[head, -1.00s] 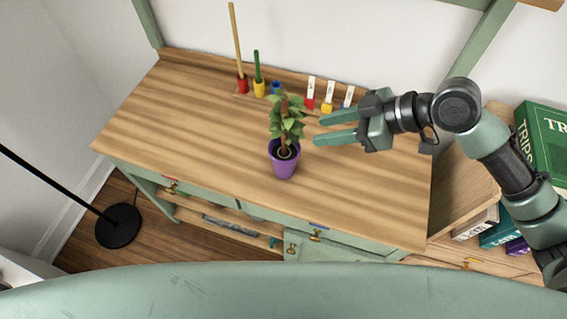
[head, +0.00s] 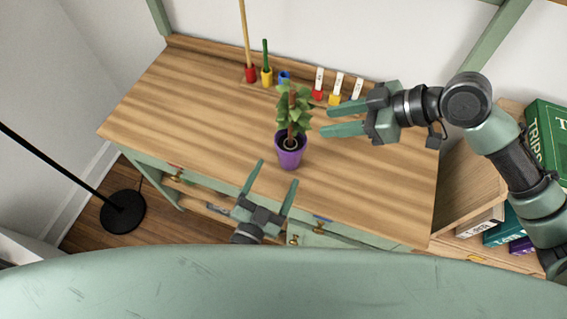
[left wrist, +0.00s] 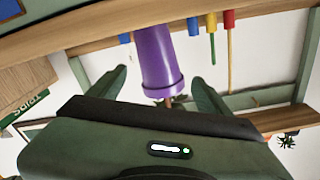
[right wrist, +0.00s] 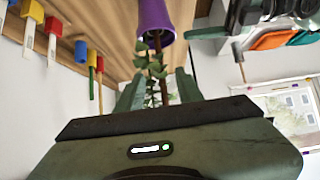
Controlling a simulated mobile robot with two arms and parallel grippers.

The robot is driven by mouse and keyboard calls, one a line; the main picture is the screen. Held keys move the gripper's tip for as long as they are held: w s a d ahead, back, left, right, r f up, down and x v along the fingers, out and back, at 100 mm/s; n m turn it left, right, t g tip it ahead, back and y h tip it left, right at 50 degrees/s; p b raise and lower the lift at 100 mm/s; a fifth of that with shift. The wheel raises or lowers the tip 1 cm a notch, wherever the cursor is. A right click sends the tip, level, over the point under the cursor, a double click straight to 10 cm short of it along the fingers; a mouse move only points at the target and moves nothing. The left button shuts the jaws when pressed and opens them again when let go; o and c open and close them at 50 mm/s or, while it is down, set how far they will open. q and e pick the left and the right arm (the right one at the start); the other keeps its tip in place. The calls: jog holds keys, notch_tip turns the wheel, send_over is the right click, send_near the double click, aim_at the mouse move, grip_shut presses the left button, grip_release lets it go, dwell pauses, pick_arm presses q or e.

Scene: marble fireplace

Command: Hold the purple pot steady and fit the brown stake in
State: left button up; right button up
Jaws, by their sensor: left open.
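The purple pot (head: 290,155) stands upright on the wooden desk with a leafy plant in it. A brown upright piece (head: 291,112) rises among the leaves; I cannot tell if it is the stake or the plant's stem. A tall tan stick (head: 244,35) stands in a red holder at the back. My left gripper (head: 277,173) is open and empty in front of the pot, which shows between its fingers in the left wrist view (left wrist: 155,60). My right gripper (head: 327,119) is open, right of the plant and apart from the pot; leaves (right wrist: 157,68) show between its fingers.
A green stick in a yellow holder (head: 266,78), a blue holder (head: 285,77) and several labelled coloured blocks (head: 336,98) line the back of the desk (head: 180,110). The desk's left side is clear. A black lamp base (head: 122,212) stands on the floor at left.

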aim_at(286, 160)
pick_arm(q)
jog(key=w+n, duration=0.1)
jog(key=w+d+n, duration=0.1)
jog(key=w+n, duration=0.1)
jog(key=w+d+n, duration=0.1)
jog(key=n, duration=0.1)
jog(key=shift+w+d+y, duration=0.15)
jog(key=shift+w+y, duration=0.15)
jog(key=shift+w, duration=0.05)
jog(key=x, duration=0.7)
jog(key=shift+w+f, duration=0.1)
